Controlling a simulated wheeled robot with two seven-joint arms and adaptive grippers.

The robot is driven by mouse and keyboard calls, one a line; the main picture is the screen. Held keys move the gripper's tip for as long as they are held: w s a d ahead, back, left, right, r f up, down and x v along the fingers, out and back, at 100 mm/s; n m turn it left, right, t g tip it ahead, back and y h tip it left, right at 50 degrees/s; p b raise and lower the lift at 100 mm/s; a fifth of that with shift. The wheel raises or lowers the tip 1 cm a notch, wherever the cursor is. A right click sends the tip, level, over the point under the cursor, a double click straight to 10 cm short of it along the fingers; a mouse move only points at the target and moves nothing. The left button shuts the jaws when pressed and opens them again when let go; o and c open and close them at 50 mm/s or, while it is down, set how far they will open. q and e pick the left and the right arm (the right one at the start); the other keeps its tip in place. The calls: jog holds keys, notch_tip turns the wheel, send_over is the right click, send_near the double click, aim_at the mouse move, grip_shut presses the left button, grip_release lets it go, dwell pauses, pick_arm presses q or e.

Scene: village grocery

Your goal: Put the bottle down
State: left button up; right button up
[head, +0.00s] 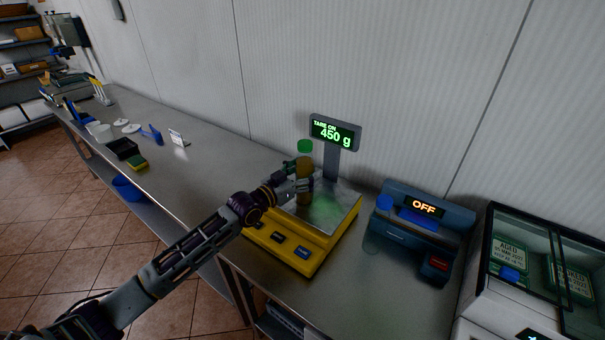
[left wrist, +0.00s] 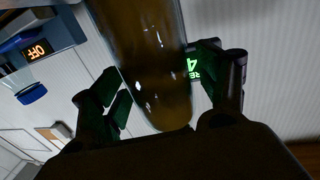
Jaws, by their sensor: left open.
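The bottle (head: 304,172), brown with a green cap, stands upright on the metal plate of the yellow scale (head: 318,254). The scale's display (head: 335,133) reads 450 g. My left gripper (head: 298,180) is at the bottle's side, with its fingers around the bottle's body. In the left wrist view the bottle (left wrist: 150,70) fills the space between the two open fingers (left wrist: 160,95). Whether the fingers touch the glass is hard to tell. My right gripper is not in view.
A blue device (head: 425,222) reading OFF stands right of the scale, with a blue-capped container (head: 380,228) beside it. A glass case (head: 545,270) is at the far right. A black tray (head: 122,149) and a sponge (head: 138,163) lie left on the steel counter (head: 200,185).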

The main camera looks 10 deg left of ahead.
pick_arm(q)
jog(key=shift+r, duration=0.2)
jog(key=shift+v, duration=1.4)
jog(key=b+v, duration=0.1)
jog(key=v, duration=0.8)
jog(key=shift+s+a+f, duration=0.1)
dwell(0.3)
